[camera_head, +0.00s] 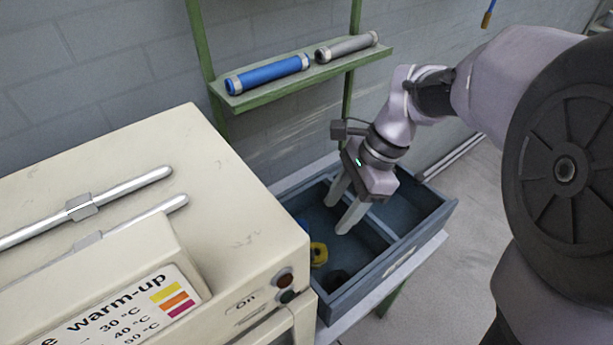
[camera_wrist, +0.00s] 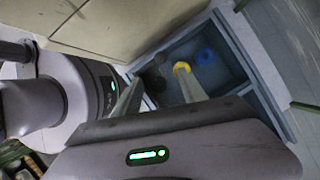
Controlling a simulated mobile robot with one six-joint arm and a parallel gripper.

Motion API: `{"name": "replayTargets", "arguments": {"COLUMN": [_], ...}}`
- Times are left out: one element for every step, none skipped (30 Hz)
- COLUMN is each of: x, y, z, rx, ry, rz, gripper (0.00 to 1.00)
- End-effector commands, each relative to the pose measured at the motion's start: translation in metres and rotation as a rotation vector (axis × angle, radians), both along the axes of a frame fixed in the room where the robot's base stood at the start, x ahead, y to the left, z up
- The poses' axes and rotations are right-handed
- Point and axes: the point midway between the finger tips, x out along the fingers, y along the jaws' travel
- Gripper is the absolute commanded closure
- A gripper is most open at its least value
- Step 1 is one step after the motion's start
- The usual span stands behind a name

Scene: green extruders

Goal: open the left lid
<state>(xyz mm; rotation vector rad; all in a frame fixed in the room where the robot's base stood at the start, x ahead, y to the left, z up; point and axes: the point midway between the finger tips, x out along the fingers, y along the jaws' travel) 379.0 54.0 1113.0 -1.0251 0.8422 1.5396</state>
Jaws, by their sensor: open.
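A cream machine (camera_head: 225,205) fills the left of the head view. Two silver bar handles lie on its top: one further back (camera_head: 120,190), one nearer (camera_head: 150,214), partly hidden by a raised panel. Which surface is the left lid I cannot tell; no lid is seen standing open. My gripper (camera_head: 335,218) is open, pointing down over the blue-grey divided tray (camera_head: 428,220), right of the machine and apart from the handles. In the wrist view its fingers (camera_wrist: 158,76) are spread with nothing held between them, the tray beyond.
The tray holds a yellow ring (camera_head: 319,254), a blue ring (camera_wrist: 205,56) and a dark item (camera_head: 338,278). A green wall shelf (camera_head: 300,80) behind carries a blue roll (camera_head: 267,75) and a grey roll (camera_head: 346,47). The machine's front corner has round buttons (camera_head: 284,278). Floor is clear at right.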

Motion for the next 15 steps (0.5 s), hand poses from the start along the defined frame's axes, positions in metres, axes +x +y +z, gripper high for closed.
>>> {"name": "replayTargets", "arguments": {"x": [-0.002, -0.003, -0.003, -0.004, -0.005, -0.006, -0.007, -0.008, -0.008, -0.009, -0.009, -0.010, -0.010, -0.010, -0.011], "y": [0.006, 0.009, 0.014, 0.018, 0.021, 0.026, 0.029, 0.032, 0.036, 0.039, 0.041, 0.044, 0.046, 0.048, 0.050], "z": [-0.022, -0.031, -0.043, -0.051, -0.060, -0.071, -0.079, -0.087, -0.096, -0.103, -0.109, -0.115, -0.120, -0.123, -0.127], "rx": [0.000, 0.000, 0.000, 0.000, 0.000, 0.000, 0.000, 0.000, -0.001, 0.000, -0.001, -0.001, -0.001, -0.001, 0.000], "ry": [0.003, 0.003, 0.002, 0.003, 0.002, 0.001, 0.001, 0.001, 0.000, 0.002, 0.000, 0.000, -0.001, -0.002, -0.001], "rz": [0.002, 0.003, 0.004, 0.003, 0.004, 0.004, 0.005, 0.005, 0.004, 0.004, 0.004, 0.004, 0.005, 0.004, 0.003], "gripper": [0.50, 0.50, 0.50, 0.50, 0.50, 0.50, 0.50, 0.50, 0.50, 0.50, 0.50, 0.50, 0.50, 0.50, 0.50]}}
